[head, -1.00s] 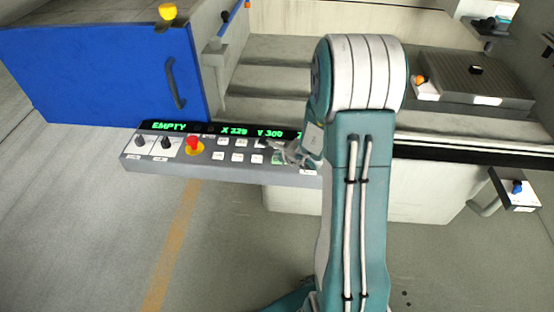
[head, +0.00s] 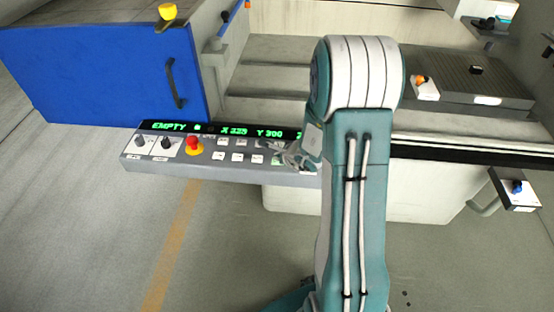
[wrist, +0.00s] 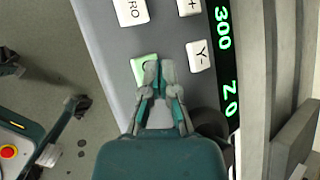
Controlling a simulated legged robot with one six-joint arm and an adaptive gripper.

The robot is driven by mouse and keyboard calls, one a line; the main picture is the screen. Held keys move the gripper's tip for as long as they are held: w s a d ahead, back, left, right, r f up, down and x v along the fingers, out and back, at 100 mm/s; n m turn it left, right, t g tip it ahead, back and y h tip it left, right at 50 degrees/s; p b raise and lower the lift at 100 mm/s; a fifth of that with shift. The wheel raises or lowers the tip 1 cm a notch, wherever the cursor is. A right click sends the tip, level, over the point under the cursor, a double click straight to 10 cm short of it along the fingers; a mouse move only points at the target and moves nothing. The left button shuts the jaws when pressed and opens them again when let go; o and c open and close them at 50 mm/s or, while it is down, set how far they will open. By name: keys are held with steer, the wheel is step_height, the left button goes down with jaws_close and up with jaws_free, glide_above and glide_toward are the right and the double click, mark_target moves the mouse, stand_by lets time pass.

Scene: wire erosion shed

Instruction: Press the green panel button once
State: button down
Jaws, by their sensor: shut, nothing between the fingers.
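The green panel button (wrist: 142,65) is in the wrist view, on the grey control panel (wrist: 106,42). My gripper (wrist: 159,70) is shut and empty, with its fingertips over the button's right part. I cannot tell from the picture whether the tips touch it. In the head view a sliver of the green button (head: 276,161) shows just beside my gripper (head: 274,146), under the panel's green display (head: 230,130). My arm hides the panel's right end in that view.
White keys, including a Y- key (wrist: 198,55), sit close to the green button. A red emergency stop (head: 194,143) on a yellow base and dark knobs are further left on the panel. A blue door (head: 100,75) stands behind the panel's left end.

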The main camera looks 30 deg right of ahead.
steer(key=shift+r, duration=0.8)
steer(key=shift+r, duration=2.5)
